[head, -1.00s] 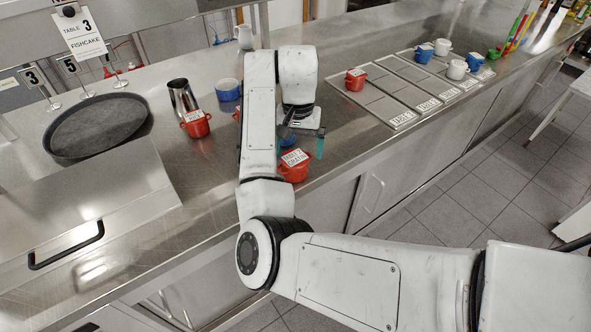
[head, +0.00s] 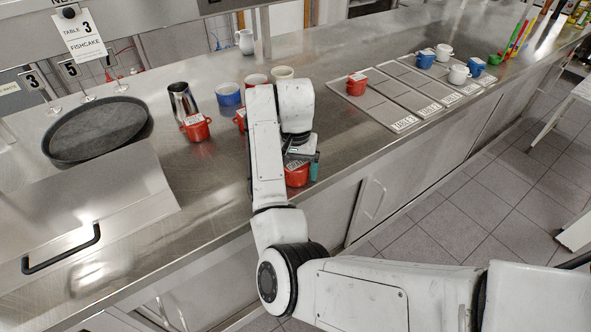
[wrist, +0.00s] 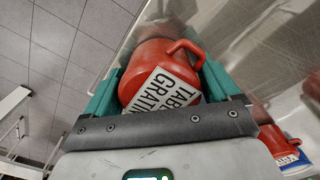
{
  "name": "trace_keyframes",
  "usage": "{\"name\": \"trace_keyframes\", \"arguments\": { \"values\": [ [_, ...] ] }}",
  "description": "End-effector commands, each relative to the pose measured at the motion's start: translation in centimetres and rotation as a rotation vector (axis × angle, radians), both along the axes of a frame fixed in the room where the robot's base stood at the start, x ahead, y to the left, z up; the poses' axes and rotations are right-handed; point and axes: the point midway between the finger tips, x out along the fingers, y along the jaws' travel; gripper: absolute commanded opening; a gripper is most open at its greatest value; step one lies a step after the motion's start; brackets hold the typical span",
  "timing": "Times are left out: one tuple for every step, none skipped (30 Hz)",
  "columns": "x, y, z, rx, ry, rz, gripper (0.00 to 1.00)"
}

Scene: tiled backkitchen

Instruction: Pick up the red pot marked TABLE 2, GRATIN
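The red pot (head: 297,178) with a white label stands on the steel counter near its front edge. In the wrist view the pot (wrist: 150,58) shows its handle and a label with "TABLE" and "GRATIN"; the table number is hidden there. My gripper (head: 303,163) is low over the pot in the head view and covers part of it. In the wrist view my gripper (wrist: 163,78) has one teal finger on each side of the pot. The fingers are apart, with a gap showing beside the pot; whether either touches it is unclear.
Another labelled red pot (head: 196,128) and a metal jug (head: 182,102) stand to the left. A blue cup (head: 228,94) and a cream cup (head: 283,73) stand behind. Grey trays (head: 375,112) at right hold a red pot (head: 356,85). A round dark tray (head: 97,131) lies left.

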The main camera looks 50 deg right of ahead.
Motion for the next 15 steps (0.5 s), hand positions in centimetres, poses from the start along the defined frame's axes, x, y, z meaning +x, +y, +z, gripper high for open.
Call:
{"name": "trace_keyframes", "arguments": {
  "values": [
    [0.00, 0.00, 0.01, 0.000, 0.000, 0.000, 0.84],
    [0.00, 0.00, 0.01, 0.000, 0.000, 0.000, 0.81],
    [0.00, 0.00, 0.02, 0.000, 0.000, 0.000, 0.77],
    [0.00, 0.00, 0.02, 0.000, 0.000, 0.000, 0.74],
    [0.00, 0.00, 0.02, 0.000, 0.000, 0.000, 0.71],
    [0.01, -0.01, 0.02, 0.000, 0.000, 0.000, 0.67],
    [0.00, 0.00, 0.02, 0.000, 0.000, 0.000, 0.65],
    [0.00, 0.00, 0.02, 0.000, 0.000, 0.000, 0.62],
    [0.00, 0.00, 0.02, 0.000, 0.000, 0.000, 0.58],
    [0.01, -0.01, 0.02, 0.000, 0.000, 0.000, 0.55],
    [0.01, -0.01, 0.02, 0.000, 0.000, 0.000, 0.52],
    [0.01, -0.01, 0.03, 0.000, 0.000, 0.000, 0.48],
    [0.01, -0.01, 0.03, 0.000, 0.000, 0.000, 0.45],
    [0.01, -0.01, 0.03, 0.000, 0.000, 0.000, 0.43],
    [0.01, -0.01, 0.03, 0.000, 0.000, 0.000, 0.39]
  ]
}}
